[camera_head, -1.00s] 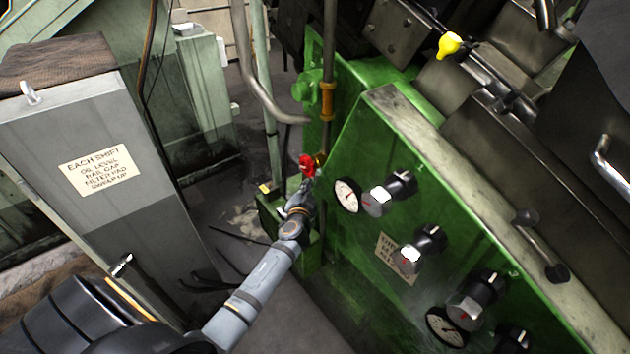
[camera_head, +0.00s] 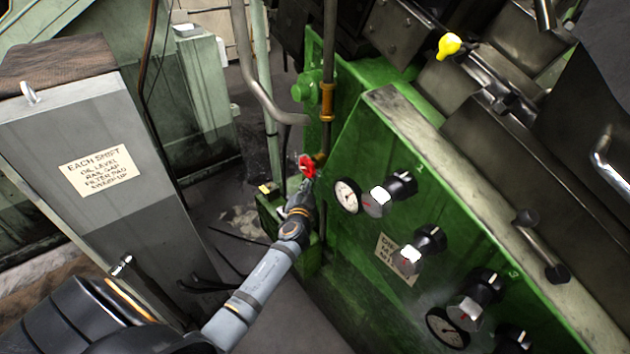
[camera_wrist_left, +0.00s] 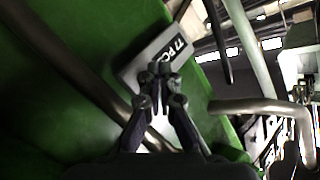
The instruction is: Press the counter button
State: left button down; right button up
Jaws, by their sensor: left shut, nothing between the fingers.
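No button is distinguishable; the fingers cover part of the box. In the head view, my left gripper (camera_head: 304,188) is small and partly blurred, just below a red valve handle (camera_head: 307,166), beside the green panel's left edge. The counter is not discernible there. My right gripper is out of view.
The green panel (camera_head: 375,150) carries gauges and several knobs right of my arm. A brown vertical pipe (camera_head: 328,95) stands behind the gripper. A grey cabinet (camera_head: 70,135) with a paper notice stands left. In the left wrist view, a bent pipe (camera_wrist_left: 250,104) runs close right of the gripper.

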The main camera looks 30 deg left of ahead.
pick_arm(q)
jog(key=shift+w+d, duration=0.2)
jog(key=shift+w, duration=0.2)
jog(key=shift+w+d+b, duration=0.15)
jog(key=shift+w+b, duration=0.25)
jog(key=shift+b, duration=0.1)
dwell(0.8)
jog(key=shift+s, duration=0.15)
jog(key=shift+s+a, duration=0.35)
jog(key=shift+s, duration=0.35)
